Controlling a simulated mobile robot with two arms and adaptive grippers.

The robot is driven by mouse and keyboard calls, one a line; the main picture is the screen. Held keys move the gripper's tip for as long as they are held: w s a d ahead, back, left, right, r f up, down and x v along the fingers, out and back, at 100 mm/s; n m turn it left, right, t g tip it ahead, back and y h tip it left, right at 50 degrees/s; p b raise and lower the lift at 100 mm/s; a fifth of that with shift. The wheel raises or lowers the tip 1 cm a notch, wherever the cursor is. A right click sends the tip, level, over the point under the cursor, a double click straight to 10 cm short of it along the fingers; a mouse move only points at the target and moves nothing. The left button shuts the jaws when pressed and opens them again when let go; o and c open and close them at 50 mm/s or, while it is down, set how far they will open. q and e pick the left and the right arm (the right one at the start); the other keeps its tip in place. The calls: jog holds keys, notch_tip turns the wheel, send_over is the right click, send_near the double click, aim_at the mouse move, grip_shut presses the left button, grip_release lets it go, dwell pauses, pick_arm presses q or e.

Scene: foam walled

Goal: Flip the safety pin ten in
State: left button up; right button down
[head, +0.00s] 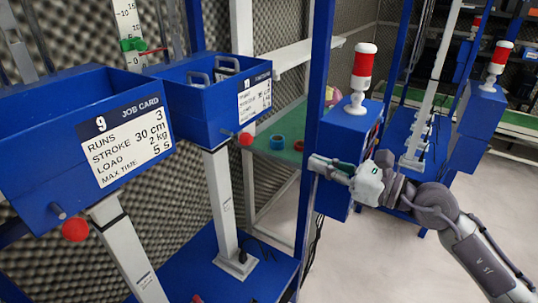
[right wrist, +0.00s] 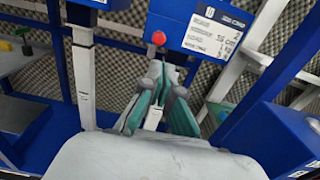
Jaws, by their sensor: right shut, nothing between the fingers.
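The safety pin of station ten has a red ball knob (head: 245,139) at the lower front edge of the right-hand blue bin (head: 205,125). I cannot tell whether the pin is in or out. My right gripper (head: 318,163) is shut and empty, to the right of the pin and apart from it, beside a blue post. In the right wrist view its fingers (right wrist: 162,78) point toward the knob, which appears just beyond the tips. My left gripper is not in view.
Bin nine (head: 40,150) with its job card and red knob (head: 75,229) stands at the left. A blue post (head: 318,80) and a blue box with a red lamp (head: 363,66) stand close to my right gripper. Open floor lies at the lower right.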

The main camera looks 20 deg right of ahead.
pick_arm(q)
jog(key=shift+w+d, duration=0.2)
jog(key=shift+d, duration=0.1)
pick_arm(e)
jog(key=shift+w, duration=0.1)
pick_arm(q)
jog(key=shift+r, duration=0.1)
pick_arm(e)
jog(key=p, duration=0.6)
send_near(252, 140)
jog(key=x, duration=0.6)
jog(key=shift+w+a+r, duration=0.15)
jog(key=shift+w+a, duration=0.1)
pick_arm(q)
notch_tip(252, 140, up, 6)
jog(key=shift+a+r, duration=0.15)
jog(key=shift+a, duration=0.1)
pick_arm(e)
jog(key=shift+w+a, duration=0.2)
jog(key=shift+w, duration=0.1)
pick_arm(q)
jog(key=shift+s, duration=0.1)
